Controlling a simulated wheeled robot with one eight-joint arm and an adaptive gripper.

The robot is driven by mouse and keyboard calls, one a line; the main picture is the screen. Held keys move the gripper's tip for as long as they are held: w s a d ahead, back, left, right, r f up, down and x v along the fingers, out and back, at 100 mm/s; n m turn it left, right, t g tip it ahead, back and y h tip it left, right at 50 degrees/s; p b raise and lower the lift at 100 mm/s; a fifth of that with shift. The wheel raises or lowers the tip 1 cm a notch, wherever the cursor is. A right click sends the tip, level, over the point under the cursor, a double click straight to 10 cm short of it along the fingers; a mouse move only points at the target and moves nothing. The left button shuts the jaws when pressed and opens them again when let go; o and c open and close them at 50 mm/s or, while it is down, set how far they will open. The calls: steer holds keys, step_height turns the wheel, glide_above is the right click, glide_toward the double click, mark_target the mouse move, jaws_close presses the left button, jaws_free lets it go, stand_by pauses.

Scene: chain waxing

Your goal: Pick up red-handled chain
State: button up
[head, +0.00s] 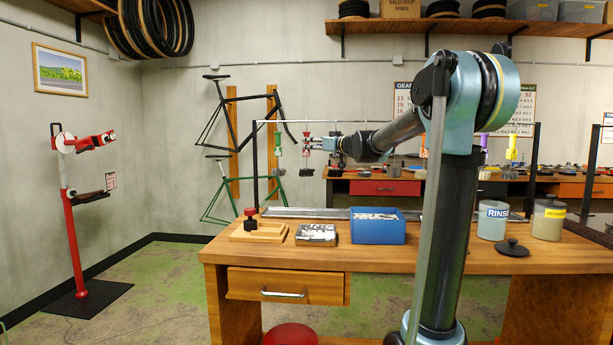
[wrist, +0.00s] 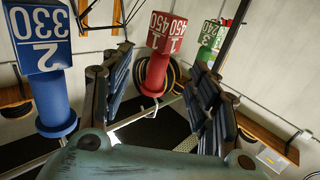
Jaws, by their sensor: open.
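The red handle (head: 306,136) hangs from the thin rail above the bench, in front of my gripper (head: 313,144). In the wrist view the red handle (wrist: 157,75), marked 450, stands between the two spread fingers of my gripper (wrist: 162,68). A gap shows on both sides of it, and the fingers are open. A pale hook shows at the handle's lower end. The chain below it is too small or hidden to make out clearly.
A green handle (head: 278,140) hangs left of the red one; a blue handle (wrist: 48,100) is close by in the wrist view. Purple (head: 484,139) and yellow (head: 511,145) handles hang farther right. A blue bin (head: 377,232) and a RINSE jar (head: 492,222) stand on the bench.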

steer(key=shift+x, duration=2.75)
steer(key=shift+r, duration=0.15)
jaws_close()
